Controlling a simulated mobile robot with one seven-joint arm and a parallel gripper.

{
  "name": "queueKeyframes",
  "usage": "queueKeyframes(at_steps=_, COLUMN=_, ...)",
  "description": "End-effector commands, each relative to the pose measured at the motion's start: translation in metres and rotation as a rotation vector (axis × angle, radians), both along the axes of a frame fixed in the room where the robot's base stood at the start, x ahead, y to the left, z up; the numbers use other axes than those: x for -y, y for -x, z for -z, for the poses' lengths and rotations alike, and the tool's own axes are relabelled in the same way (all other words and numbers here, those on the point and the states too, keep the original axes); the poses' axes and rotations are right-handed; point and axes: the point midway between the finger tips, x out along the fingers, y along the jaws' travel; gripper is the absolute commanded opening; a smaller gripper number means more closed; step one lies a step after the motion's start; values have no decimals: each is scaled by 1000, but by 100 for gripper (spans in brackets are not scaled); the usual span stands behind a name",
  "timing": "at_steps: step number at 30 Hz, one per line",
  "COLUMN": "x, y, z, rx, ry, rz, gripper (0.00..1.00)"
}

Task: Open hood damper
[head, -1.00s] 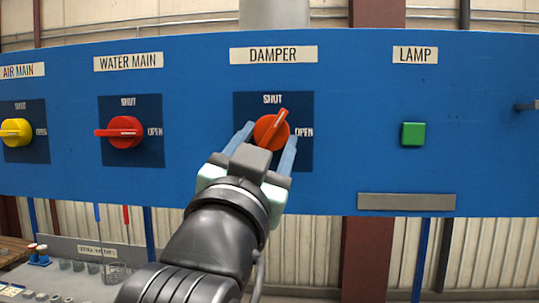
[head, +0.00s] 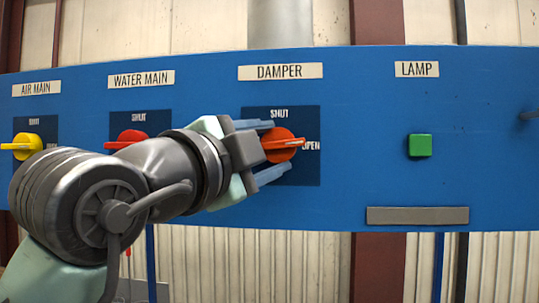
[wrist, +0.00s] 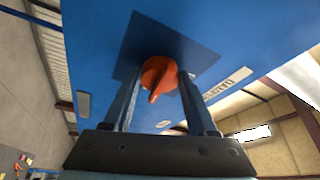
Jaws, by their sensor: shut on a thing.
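The damper knob (head: 283,146) is a round orange dial with a raised bar, on a dark blue square plate (head: 309,175) below the DAMPER label (head: 280,72). Its bar lies almost level, its tip pointing right at the word OPEN (head: 311,147); SHUT is printed above it. My gripper (head: 279,147) reaches in from the left and is shut on the knob, one finger above and one below. In the wrist view the knob (wrist: 157,74) sits between the fingertips of my gripper (wrist: 160,84). The exact contact is hard to see.
The blue panel (head: 345,120) also carries a red water main knob (head: 127,138), partly behind my arm, a yellow air main knob (head: 24,146) and a green lamp button (head: 420,146). A grey strip (head: 417,215) is below the button.

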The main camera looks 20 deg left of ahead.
Motion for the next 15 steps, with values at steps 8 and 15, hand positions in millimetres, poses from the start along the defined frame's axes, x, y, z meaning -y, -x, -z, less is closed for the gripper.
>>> queueKeyframes(at_steps=8, x=-1, y=0, z=-1, rx=-31, ry=-105, rz=-3, gripper=2)
queueKeyframes(at_steps=15, x=-2, y=0, z=-2, rx=-38, ry=-135, rz=-4, gripper=2)
